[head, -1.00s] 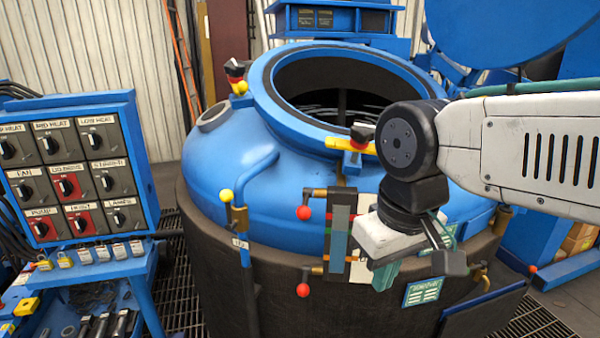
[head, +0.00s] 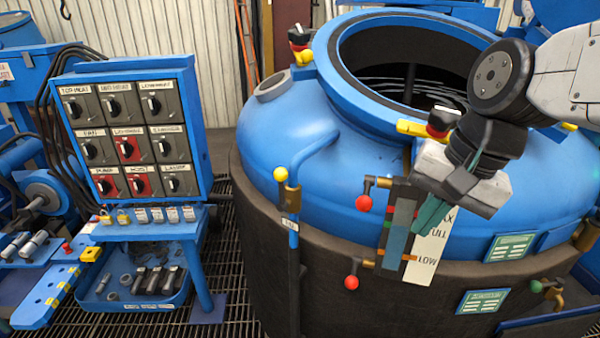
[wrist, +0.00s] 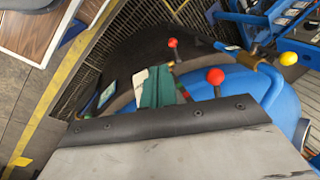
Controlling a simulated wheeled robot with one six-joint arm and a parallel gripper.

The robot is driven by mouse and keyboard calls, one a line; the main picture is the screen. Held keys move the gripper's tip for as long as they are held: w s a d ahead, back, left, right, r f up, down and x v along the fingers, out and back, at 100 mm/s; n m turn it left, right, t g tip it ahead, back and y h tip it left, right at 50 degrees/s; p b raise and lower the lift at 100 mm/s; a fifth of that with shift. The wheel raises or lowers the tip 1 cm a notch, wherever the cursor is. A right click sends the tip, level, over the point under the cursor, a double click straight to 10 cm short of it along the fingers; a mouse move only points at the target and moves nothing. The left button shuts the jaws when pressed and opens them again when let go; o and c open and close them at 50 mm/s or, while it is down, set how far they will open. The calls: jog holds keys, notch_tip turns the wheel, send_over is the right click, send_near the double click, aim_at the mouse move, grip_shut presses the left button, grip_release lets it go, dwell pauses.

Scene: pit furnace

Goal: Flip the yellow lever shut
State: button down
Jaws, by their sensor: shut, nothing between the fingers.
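The yellow lever (head: 281,175) is a yellow ball on a short stem, standing up from a brass valve (head: 291,197) on the blue pipe at the furnace's front left. In the wrist view its yellow ball (wrist: 288,58) is at the upper right, beside the brass fitting. My gripper (head: 434,214) is shut and empty, its teal fingers pointing down in front of the level gauge. It is well to the right of the lever and apart from it. In the wrist view the shut fingers (wrist: 158,88) are near the middle.
Two red-ball levers (head: 363,202) (head: 352,282) sit by the gauge (head: 400,225), between my gripper and the yellow lever. The blue furnace (head: 330,130) has an open round mouth. A switch panel (head: 130,130) stands left over a tool tray (head: 140,285). Floor grating shows between.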

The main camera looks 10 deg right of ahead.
jog(key=w+a+r+m+t+y, duration=0.1)
jog(key=w+a+m+y, duration=0.1)
jog(key=w+m, duration=0.5)
jog(key=w+a+r+m+y, duration=0.1)
jog(key=w+a+m, duration=0.4)
jog(key=w, duration=0.5)
jog(key=shift+w+a+r+m+t+y, duration=0.2)
jog(key=shift+r+m+t+y, duration=0.25)
jog(key=shift+m, duration=0.75)
jog(key=shift+f, duration=0.15)
send_near(281, 191)
jog(key=shift+w+a+f, duration=0.2)
jog(key=shift+w+f, duration=0.35)
jog(key=shift+f, duration=0.25)
jog(key=shift+w+a+f, duration=0.25)
jog(key=shift+w+f, duration=0.35)
jog(key=shift+f, duration=0.2)
jog(key=shift+w+r, duration=0.1)
jog(key=shift+w, duration=0.05)
